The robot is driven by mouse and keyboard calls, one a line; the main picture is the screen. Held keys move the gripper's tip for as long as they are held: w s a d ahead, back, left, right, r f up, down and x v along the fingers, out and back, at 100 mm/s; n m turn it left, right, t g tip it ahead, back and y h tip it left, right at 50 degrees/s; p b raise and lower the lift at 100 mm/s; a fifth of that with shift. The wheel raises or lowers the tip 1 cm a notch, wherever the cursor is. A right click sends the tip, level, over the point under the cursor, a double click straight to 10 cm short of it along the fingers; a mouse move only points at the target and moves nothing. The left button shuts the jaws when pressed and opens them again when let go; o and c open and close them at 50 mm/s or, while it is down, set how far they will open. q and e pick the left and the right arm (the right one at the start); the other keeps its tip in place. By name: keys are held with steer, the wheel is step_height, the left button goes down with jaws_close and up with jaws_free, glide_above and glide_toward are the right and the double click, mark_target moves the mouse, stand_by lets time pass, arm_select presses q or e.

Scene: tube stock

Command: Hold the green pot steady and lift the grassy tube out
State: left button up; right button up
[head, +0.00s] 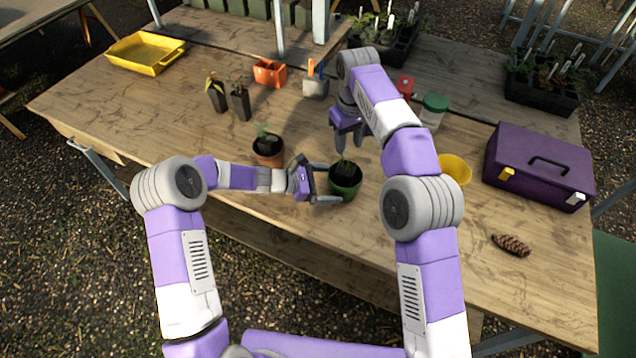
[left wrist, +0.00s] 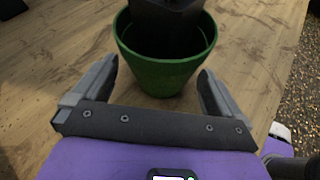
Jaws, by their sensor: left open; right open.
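The green pot (head: 346,189) stands upright on the wooden table in the head view, with the dark grassy tube (head: 347,169) inside it and a little green showing on top. In the left wrist view the green pot (left wrist: 160,72) sits ahead, with the black tube (left wrist: 168,25) in it. My left gripper (head: 328,183) is open at the pot's left side; its fingers (left wrist: 160,85) lie on either side of the near wall, with gaps visible. My right gripper (head: 352,145) is open, pointing down above and behind the pot, apart from the tube.
A yellow pot (head: 455,169), a green-lidded jar (head: 433,111) and a purple toolbox (head: 540,165) are to the right. Two black seedling tubes (head: 240,103) stand at left. The front table is mostly clear.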

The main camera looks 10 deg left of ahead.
mark_target(338, 184)
arm_select(q)
steer(key=shift+x, duration=1.7)
steer(key=c, duration=0.7)
